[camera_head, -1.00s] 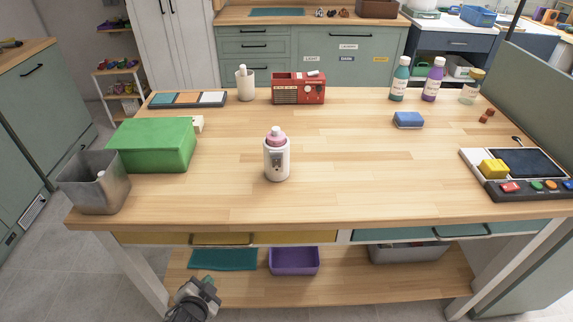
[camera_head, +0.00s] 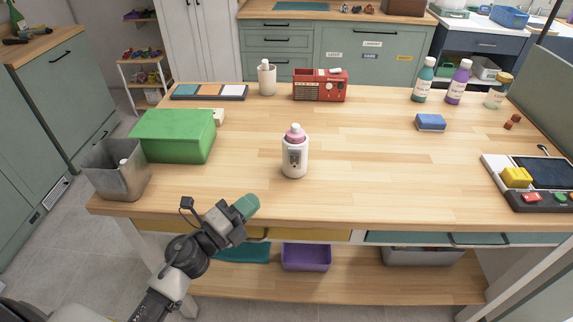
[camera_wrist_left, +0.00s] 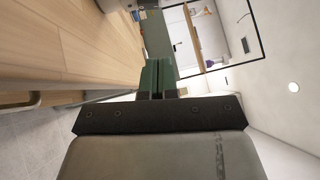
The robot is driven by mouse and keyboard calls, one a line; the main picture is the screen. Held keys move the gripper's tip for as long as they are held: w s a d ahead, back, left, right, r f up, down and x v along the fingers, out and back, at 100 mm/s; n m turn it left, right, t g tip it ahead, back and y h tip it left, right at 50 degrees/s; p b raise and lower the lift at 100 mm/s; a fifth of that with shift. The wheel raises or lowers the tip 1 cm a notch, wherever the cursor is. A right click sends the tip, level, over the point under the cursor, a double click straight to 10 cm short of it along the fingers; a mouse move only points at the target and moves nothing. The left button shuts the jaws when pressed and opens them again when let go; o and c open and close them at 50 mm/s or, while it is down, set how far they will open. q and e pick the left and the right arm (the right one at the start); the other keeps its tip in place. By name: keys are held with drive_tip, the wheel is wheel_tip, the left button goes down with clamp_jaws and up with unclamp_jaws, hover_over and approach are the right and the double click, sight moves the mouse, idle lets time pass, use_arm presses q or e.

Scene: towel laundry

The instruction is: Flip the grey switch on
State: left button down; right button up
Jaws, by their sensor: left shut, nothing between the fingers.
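I cannot make out a clear grey switch in either view. A white device (camera_head: 294,163) holding a pink-topped bottle stands upright mid-table, with a small dark-and-grey panel on its front. My left gripper (camera_head: 247,206), with green fingers, is over the front edge of the table, to the left of and nearer than the white device, apart from it. In the left wrist view its fingers (camera_wrist_left: 157,78) are shut with nothing between them. My right gripper is not in view.
A green box (camera_head: 175,135) and a grey metal bin (camera_head: 115,170) stand at the left of the wooden table (camera_head: 370,185). A red radio (camera_head: 320,86) is at the back. A control panel with coloured buttons (camera_head: 540,197) lies at the right. The table's middle is mostly clear.

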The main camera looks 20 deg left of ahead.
use_arm(q)
drive_tip(key=shift+d+f+m+g+h, duration=0.2)
drive_tip(key=shift+m+g+h, duration=0.1)
drive_tip(key=shift+m+h, duration=0.25)
drive_tip(key=p, duration=0.3)
approach(297, 157)
drive_tip(key=d, duration=0.1)
drive_tip(key=w+d, duration=0.1)
drive_tip(key=d, duration=0.2)
drive_tip(key=shift+w+d+r, duration=0.1)
drive_tip(key=shift+w+r, duration=0.05)
drive_tip(key=shift+w, duration=0.15)
drive_tip(key=w, duration=0.3)
drive_tip(key=shift+w+a+r, duration=0.1)
drive_tip(key=shift+a+r, duration=0.15)
drive_tip(key=shift+a, duration=0.1)
drive_tip(key=shift+w+a, duration=0.15)
drive_tip(key=shift+w, duration=0.25)
